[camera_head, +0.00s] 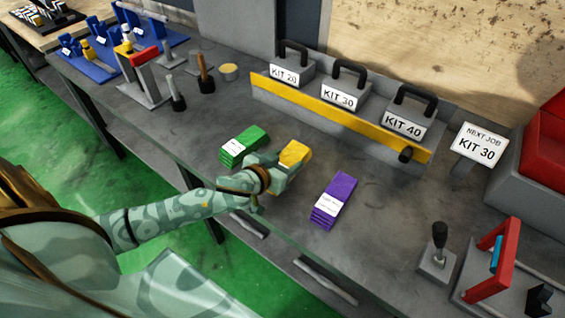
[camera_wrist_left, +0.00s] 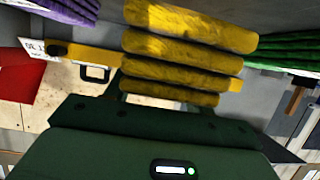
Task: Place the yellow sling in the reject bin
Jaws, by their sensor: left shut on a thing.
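The yellow sling (camera_head: 296,153) is a folded stack near the middle of the grey bench in the head view. My left gripper (camera_head: 279,168) is shut on it from the near side. In the left wrist view the sling's thick folds (camera_wrist_left: 182,48) fill the top middle, just beyond the dark green gripper body (camera_wrist_left: 150,135). I cannot tell whether the sling touches the bench. A red container (camera_head: 545,155) on a grey base stands at the right edge, partly cut off; no label on it shows it as the reject bin. My right gripper is not in view.
A green folded sling (camera_head: 243,146) lies left of the gripper, and a purple one (camera_head: 334,199) lies right. Behind stand KIT 20, 30 and 40 weights (camera_head: 345,88) behind a yellow rail (camera_head: 330,112). A NEXT JOB KIT 30 sign (camera_head: 479,146) stands before the red container.

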